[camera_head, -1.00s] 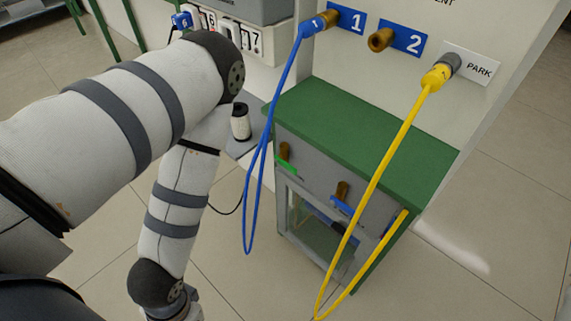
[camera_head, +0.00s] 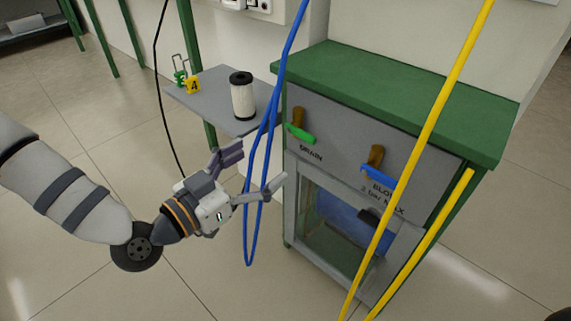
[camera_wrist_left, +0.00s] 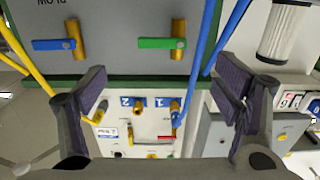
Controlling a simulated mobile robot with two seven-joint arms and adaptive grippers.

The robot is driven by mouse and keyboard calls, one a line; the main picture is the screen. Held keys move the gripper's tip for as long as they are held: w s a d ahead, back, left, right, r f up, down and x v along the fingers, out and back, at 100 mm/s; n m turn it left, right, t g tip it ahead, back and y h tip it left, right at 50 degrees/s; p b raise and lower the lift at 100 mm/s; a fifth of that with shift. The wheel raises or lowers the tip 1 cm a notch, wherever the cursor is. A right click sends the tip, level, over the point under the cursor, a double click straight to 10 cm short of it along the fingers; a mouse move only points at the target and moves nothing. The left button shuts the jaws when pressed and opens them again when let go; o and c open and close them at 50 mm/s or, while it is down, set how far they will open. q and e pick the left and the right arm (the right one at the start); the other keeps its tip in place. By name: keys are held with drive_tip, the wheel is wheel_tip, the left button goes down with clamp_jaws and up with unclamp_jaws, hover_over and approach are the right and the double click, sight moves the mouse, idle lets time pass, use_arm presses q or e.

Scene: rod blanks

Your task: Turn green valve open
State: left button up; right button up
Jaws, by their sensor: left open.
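The green valve handle (camera_head: 300,134) sits on a brass stem (camera_head: 298,117) above the word DRAIN on the grey front of the green-topped cabinet. It also shows in the left wrist view (camera_wrist_left: 155,43), near the top centre, lying level and pointing left from its stem. My left gripper (camera_head: 259,168) is open and empty, to the left of the cabinet and apart from the valve. In the left wrist view its two fingers (camera_wrist_left: 165,92) are spread wide below the valve. My right gripper is not in view.
A blue hose (camera_head: 251,205) hangs beside my left gripper, in front of the cabinet's left edge. A blue valve handle (camera_head: 378,173) is right of the green one. A yellow hose (camera_head: 425,140) crosses the front. A filter cartridge (camera_head: 242,98) stands on a grey shelf (camera_head: 210,104).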

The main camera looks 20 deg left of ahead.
sight(298, 131)
use_arm(q)
drive_tip(key=x, duration=0.4)
drive_tip(key=b+x, duration=0.1)
drive_tip(key=x, duration=0.3)
drive_tip(key=r+b+x, duration=0.1)
drive_tip(key=x, duration=0.3)
drive_tip(key=shift+w, duration=0.3)
drive_tip(key=c, duration=1.2)
